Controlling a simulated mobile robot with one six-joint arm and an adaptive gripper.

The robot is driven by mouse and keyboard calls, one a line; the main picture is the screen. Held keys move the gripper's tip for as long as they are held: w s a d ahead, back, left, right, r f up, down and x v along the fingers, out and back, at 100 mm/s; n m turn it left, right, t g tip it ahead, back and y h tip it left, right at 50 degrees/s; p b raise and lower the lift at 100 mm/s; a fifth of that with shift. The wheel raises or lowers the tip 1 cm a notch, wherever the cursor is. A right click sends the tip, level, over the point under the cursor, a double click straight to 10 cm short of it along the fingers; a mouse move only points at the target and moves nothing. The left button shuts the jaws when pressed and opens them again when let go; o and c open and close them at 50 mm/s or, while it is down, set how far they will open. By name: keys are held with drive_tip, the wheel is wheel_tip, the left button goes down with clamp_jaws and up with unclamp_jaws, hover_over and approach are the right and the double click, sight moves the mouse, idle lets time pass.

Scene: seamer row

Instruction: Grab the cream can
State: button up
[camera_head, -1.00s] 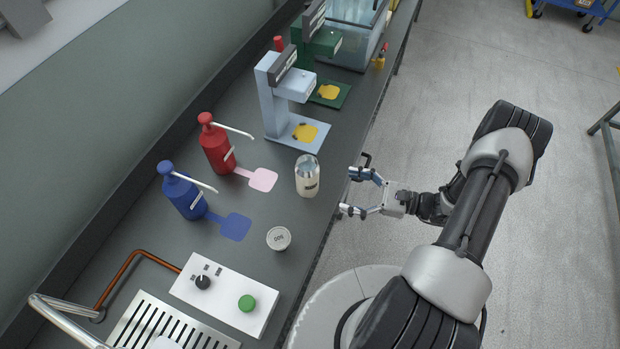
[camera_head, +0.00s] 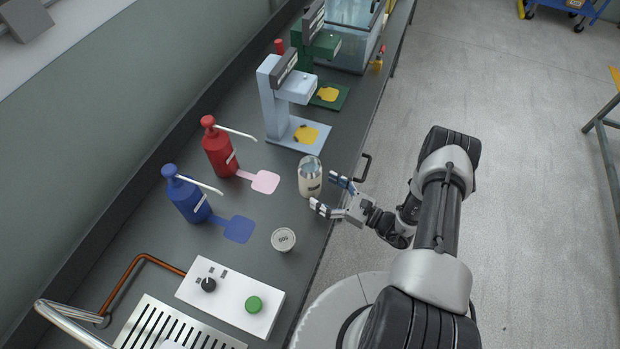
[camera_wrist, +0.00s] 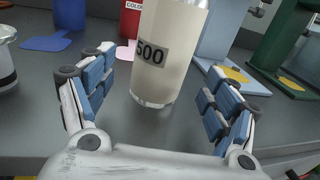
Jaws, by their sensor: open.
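The cream can (camera_head: 310,180) stands upright on the dark counter near its front edge. In the wrist view the cream can (camera_wrist: 168,62) rises beyond and between my fingers, with a "500" label; its top is cut off. My gripper (camera_head: 325,192) is open and empty, just right of and in front of the can. In the wrist view my gripper (camera_wrist: 155,95) has its blue-padded fingers spread wide, one to each side of the can's line, with gaps on both sides. I see no contact.
A small grey lidded tin (camera_head: 283,240) sits nearer on the counter. A red pump bottle (camera_head: 220,150), a blue pump bottle (camera_head: 187,197) and a light-blue stand (camera_head: 270,105) are beyond. A white control box (camera_head: 225,300) with a green button lies nearer.

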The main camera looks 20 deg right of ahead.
sight(310, 181)
drive_tip(key=x, duration=0.6)
drive_tip(key=shift+d+r+b, duration=0.1)
drive_tip(key=shift+r+b, duration=0.1)
drive_tip(key=shift+b, duration=0.1)
drive_tip(key=shift+c, duration=0.5)
drive_tip(key=c, duration=1.3)
drive_tip(key=shift+c, duration=0.7)
drive_tip(key=shift+r, duration=0.1)
